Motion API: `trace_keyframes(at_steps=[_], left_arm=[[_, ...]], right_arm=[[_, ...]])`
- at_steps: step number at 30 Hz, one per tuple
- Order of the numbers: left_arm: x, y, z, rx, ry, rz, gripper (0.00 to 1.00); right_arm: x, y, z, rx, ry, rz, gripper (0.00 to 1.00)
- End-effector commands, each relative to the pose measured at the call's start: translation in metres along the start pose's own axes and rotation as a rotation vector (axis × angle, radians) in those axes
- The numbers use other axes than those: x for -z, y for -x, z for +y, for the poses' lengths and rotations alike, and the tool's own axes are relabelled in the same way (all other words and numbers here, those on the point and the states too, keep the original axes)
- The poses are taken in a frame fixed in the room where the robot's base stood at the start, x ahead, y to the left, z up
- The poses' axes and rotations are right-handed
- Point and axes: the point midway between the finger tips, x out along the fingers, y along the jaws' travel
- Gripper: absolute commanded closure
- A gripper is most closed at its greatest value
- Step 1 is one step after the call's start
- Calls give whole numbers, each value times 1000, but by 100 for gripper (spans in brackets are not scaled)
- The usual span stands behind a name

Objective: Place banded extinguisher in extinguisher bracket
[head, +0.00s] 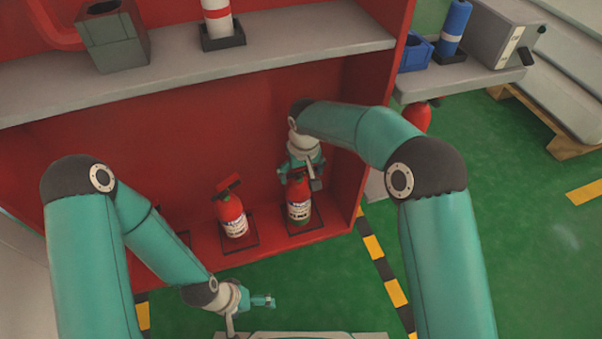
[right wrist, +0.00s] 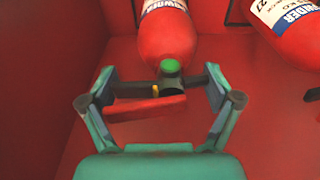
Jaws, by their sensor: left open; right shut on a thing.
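A red extinguisher (head: 298,201) with a white label and a dark green band near its base stands upright on the lower shelf, in the right-hand square dark-framed bracket (head: 314,227). My right gripper (head: 301,178) is shut on its top. In the right wrist view the gripper (right wrist: 165,92) closes around the neck of this extinguisher (right wrist: 168,42), by a red handle and a green cap. I cannot tell whether its base touches the shelf. My left gripper (head: 264,301) is open and empty, low in front of the cabinet.
A second red extinguisher (head: 231,215) stands in the square frame to the left. The red cabinet wall (head: 352,190) is close on the right. The upper grey shelf (head: 200,83) overhangs, carrying a grey box (head: 117,50) and a red-and-white cylinder (head: 217,20). Green floor (head: 300,285) in front is clear.

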Motion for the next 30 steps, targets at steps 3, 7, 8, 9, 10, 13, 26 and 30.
trace_keyframes(at_steps=[3,7,8,9,10,13,26,30], left_arm=[[0,0,0,0,0,0,3],[0,0,0,0,0,0,3],[0,0,0,0,0,0,3],[0,0,0,0,0,0,3],[0,0,0,0,0,0,3],[0,0,0,0,0,0,3],[0,13,5,0,0,0,3],[0,22,8,0,0,0,3]], right_arm=[[1,2,0,0,-1,5,80],[0,-1,0,0,0,0,0],[0,-1,0,0,0,0,0],[0,-1,0,0,0,0,0],[0,-1,0,0,0,0,0],[0,-1,0,0,-1,0,0],[1,31,0,0,-1,3,0],[1,55,1,-1,-1,3,0]])
